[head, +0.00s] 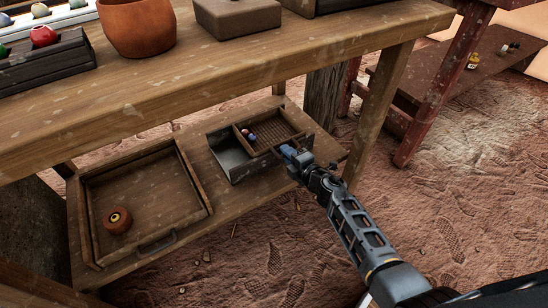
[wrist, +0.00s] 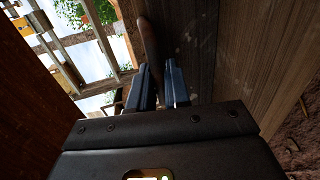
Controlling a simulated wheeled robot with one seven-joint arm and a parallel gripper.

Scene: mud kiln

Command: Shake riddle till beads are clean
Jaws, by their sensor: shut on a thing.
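The riddle (head: 288,121), a small wooden frame with a mesh floor, sits at the right part of a grey metal bin (head: 226,160) on the low shelf. A few beads (head: 248,135), reddish and pale, lie together at its left side. My gripper (head: 289,152) is at the riddle's near edge, shut on it. In the wrist view, the two fingers of my gripper (wrist: 158,78) stand either side of a brown wooden piece (wrist: 150,40), which appears to be the riddle's handle. The mesh and beads do not show there. I cannot tell whether the riddle touches the bin.
A wooden tray (head: 190,195) with a round wooden pot (head: 118,221) stands left on the shelf. A bench leg (head: 380,110) stands close right of my gripper. Sandy floor (head: 270,255) lies open in front.

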